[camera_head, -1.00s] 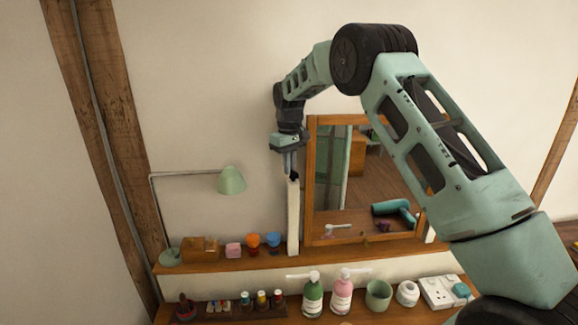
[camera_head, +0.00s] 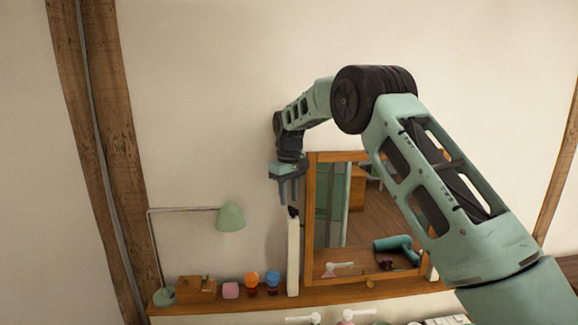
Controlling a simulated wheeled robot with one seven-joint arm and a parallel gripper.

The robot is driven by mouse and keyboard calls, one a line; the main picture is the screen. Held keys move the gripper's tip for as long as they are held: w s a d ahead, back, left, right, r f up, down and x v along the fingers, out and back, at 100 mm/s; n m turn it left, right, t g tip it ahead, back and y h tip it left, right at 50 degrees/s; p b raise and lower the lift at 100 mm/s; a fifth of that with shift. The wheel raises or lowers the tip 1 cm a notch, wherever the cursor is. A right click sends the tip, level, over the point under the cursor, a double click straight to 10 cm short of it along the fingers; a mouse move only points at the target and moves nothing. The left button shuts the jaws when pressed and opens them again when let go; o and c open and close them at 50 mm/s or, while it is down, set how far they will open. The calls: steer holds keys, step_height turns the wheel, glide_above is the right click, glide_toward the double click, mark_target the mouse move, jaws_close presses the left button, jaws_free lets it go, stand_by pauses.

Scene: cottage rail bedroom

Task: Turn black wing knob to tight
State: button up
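The black wing knob (camera_head: 293,211) is a small dark shape at the top of the white upright post (camera_head: 293,255), by the left side of the wood-framed mirror (camera_head: 310,225). My gripper (camera_head: 287,200) points down just above the knob. Its two fingers show apart with a gap between them and nothing seen held. The fingertips are close to the knob; I cannot tell whether they touch it. The knob is too small to read its wing angle or any tightness mark.
The wooden shelf (camera_head: 390,290) carries a green lamp (camera_head: 230,217), a wooden box (camera_head: 195,290), a pink block (camera_head: 231,291), and orange (camera_head: 252,279) and blue (camera_head: 272,278) round-topped items left of the post. Pump bottle tops show at the bottom edge.

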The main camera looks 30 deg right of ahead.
step_height(320, 180, up, 15)
steer(key=b, duration=0.1)
steer(key=shift+b, duration=0.3)
